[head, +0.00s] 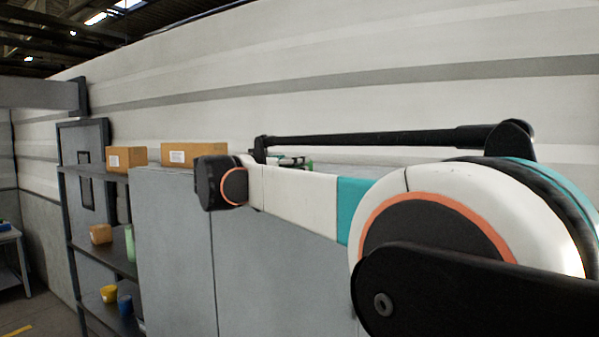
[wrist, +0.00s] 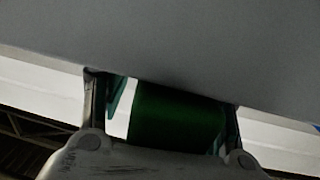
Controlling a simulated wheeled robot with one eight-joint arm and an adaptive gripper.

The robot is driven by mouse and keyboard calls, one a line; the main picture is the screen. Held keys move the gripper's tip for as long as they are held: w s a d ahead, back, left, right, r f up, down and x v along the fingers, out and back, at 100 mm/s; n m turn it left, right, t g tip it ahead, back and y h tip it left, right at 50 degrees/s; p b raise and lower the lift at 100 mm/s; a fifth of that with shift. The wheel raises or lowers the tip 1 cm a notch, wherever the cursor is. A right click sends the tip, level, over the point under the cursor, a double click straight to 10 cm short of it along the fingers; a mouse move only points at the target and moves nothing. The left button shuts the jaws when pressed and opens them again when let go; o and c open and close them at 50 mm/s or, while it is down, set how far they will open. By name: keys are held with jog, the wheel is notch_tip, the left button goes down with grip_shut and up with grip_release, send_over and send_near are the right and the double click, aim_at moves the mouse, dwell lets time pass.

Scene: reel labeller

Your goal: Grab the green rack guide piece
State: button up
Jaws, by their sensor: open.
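In the wrist view, my gripper (wrist: 165,108) is open, with one finger at each side of a dark green, rounded piece (wrist: 175,118). This looks like the green rack guide piece. It sits between the fingers, with gaps showing beside it, and its upper edge is cut off by a large grey surface (wrist: 180,45). Its lower end is hidden behind my gripper body. In the head view my gripper cannot be made out clearly; a small dark and green bit (head: 300,163) shows above my arm, and I cannot tell what it is.
A tall grey cabinet (head: 175,250) stands behind my arm. To its left, a dark shelf rack (head: 100,175) holds cardboard boxes (head: 127,158), a green cylinder (head: 130,243), a yellow cup (head: 109,293) and a blue one (head: 125,305). A pale wall runs behind.

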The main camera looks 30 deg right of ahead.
jog(key=shift+v, duration=0.95)
jog(key=shift+a+r, duration=0.15)
jog(key=shift+r, duration=0.1)
jog(key=c, duration=0.4)
jog(key=shift+w+d+f, duration=0.15)
jog(key=shift+w+d, duration=0.05)
jog(key=shift+d, duration=0.35)
jog(key=c, duration=0.9)
jog(key=shift+a, duration=0.2)
